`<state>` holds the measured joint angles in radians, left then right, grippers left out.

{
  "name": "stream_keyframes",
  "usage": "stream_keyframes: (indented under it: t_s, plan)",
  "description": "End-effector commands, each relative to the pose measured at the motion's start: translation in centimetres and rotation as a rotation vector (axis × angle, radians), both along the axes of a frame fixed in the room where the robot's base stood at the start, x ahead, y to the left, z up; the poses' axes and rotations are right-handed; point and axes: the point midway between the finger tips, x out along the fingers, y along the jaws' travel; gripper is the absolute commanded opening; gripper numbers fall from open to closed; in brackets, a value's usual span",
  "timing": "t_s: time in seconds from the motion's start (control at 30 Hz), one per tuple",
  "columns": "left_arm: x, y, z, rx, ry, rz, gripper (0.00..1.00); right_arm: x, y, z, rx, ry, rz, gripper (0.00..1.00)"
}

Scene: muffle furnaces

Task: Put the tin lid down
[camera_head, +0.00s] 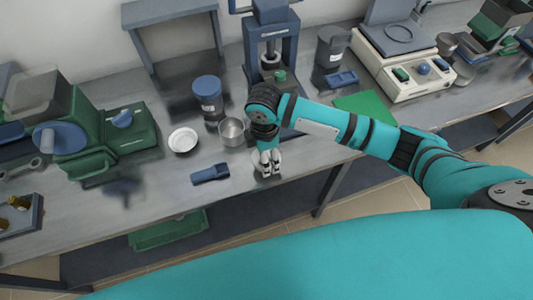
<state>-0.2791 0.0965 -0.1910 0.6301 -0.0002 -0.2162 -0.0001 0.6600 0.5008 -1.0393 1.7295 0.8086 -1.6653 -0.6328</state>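A round, shallow, whitish piece (183,140) lies flat on the bench; it looks like the tin lid, but I cannot be sure. An open metal tin (232,132) stands just right of it. My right gripper (267,170) points down over the front part of the bench, right of the tin and apart from the whitish piece. Its pale fingertips are close together, and I see no lid between them. The view is too small to show whether they are shut. My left gripper is out of view.
A dark blue tool (210,174) lies in front of the tin. A blue-lidded jar (208,98) and a press (272,45) stand behind. A green machine (100,135) is left, a balance (405,60) right. Bare bench lies near the front edge.

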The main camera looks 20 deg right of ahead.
Motion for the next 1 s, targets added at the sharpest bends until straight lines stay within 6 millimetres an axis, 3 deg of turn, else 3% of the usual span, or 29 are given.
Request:
stream_keyframes:
  t_s: [0.1,0.27,0.43,0.67,0.8,0.83,1.0]
  plan:
    - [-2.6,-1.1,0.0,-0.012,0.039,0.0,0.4,0.8,-0.4,0.0,0.001,-0.001,-0.001,0.47]
    - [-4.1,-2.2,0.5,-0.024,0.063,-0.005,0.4,1.3,-0.8,-1.5,0.0,0.005,0.0,0.47]
    - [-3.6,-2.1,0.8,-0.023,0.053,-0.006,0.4,1.4,-0.8,-3.4,0.001,0.0,0.001,0.47]
    - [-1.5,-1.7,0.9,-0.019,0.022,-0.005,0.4,1.4,-0.8,-3.7,0.001,-0.001,0.002,0.47]
    - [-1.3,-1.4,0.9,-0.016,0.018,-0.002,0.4,1.4,-0.8,-4.0,0.001,-0.001,0.001,0.47]
    - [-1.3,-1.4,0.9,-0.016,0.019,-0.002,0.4,1.4,-0.8,-4.0,0.001,-0.001,0.001,0.76]
    - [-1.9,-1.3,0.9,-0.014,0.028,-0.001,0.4,1.4,-0.8,-3.9,0.001,-0.001,0.001,0.97]
